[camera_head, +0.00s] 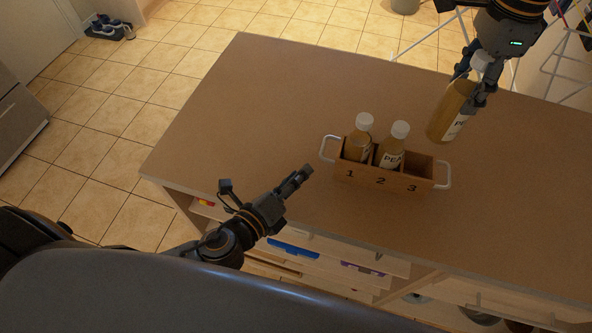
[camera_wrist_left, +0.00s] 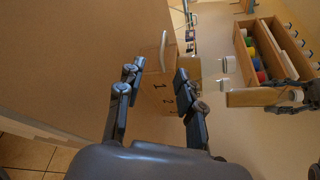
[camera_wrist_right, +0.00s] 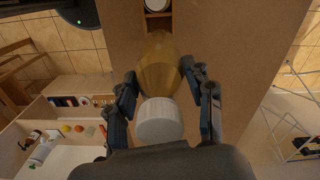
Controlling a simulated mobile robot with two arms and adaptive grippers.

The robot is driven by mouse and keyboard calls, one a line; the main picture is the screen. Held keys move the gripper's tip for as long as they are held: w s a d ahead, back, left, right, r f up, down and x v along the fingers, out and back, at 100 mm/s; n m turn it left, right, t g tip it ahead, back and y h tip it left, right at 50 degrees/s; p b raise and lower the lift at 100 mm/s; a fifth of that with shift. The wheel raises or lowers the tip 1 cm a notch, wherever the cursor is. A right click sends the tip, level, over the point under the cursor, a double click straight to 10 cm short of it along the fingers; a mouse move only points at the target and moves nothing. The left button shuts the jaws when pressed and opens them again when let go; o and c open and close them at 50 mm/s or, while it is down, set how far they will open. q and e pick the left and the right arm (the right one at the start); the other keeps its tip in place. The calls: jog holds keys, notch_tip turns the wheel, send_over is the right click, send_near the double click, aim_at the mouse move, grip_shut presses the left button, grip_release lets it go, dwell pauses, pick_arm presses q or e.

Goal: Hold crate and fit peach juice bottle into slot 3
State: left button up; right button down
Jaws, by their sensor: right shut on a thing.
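The wooden crate (camera_head: 395,182) stands on the table with slots marked 1, 2 and 3 and a white handle at each end. Slots 1 and 2 each hold a white-capped bottle; slot 3 (camera_head: 418,164) is empty. My right gripper (camera_head: 473,92) is shut on the peach juice bottle (camera_head: 448,112), held in the air right of and behind the crate, slightly tilted. In the right wrist view the bottle (camera_wrist_right: 158,68) is between the fingers, its white cap toward the camera. My left gripper (camera_head: 303,174) is open and empty, left of the crate, not touching the left handle (camera_wrist_left: 163,52).
The brown table (camera_head: 250,110) is clear to the left of and behind the crate. Open drawers (camera_head: 300,250) are below its front edge. A white drying rack (camera_head: 405,45) stands on the tiled floor beyond the table.

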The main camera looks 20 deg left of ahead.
aim_at(324, 143)
pick_arm(q)
jog(key=shift+w+r, duration=0.25)
jog(key=shift+w, duration=0.45)
pick_arm(e)
jog(key=shift+s+r, duration=0.1)
pick_arm(q)
jog(key=x, duration=1.1)
jog(key=shift+w+a+f, duration=0.1)
jog(key=shift+w+a, duration=0.05)
jog(key=shift+w, duration=0.15)
grip_shut()
